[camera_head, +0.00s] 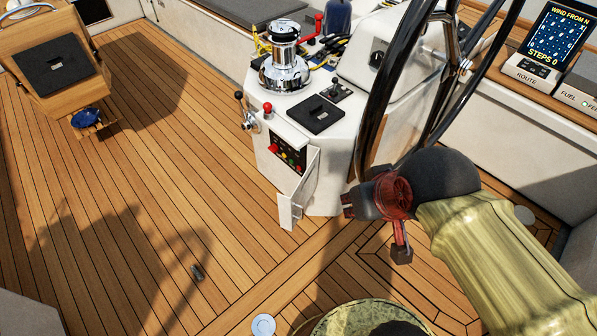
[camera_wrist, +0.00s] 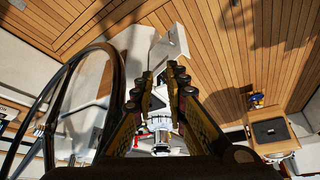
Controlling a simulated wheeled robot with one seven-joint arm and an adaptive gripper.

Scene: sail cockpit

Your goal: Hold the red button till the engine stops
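A small dark panel (camera_head: 287,154) is set in the front of the white console (camera_head: 330,160). On it a larger red button (camera_head: 273,148) sits at the upper left, with small yellow and green buttons and another red one (camera_head: 298,169) along a row to the right. A white hinged door (camera_head: 300,192) hangs open below the panel. My gripper (camera_head: 376,231) is to the right of the console and nearer the camera, apart from the panel. Its fingers are spread and empty. In the wrist view the open fingers (camera_wrist: 160,90) frame part of the console; the button cannot be made out there.
A black steering wheel (camera_head: 390,80) stands just behind my gripper. A display (camera_head: 557,35) reads "STEPS 0". The wooden deck (camera_head: 160,180) left of the console is mostly clear.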

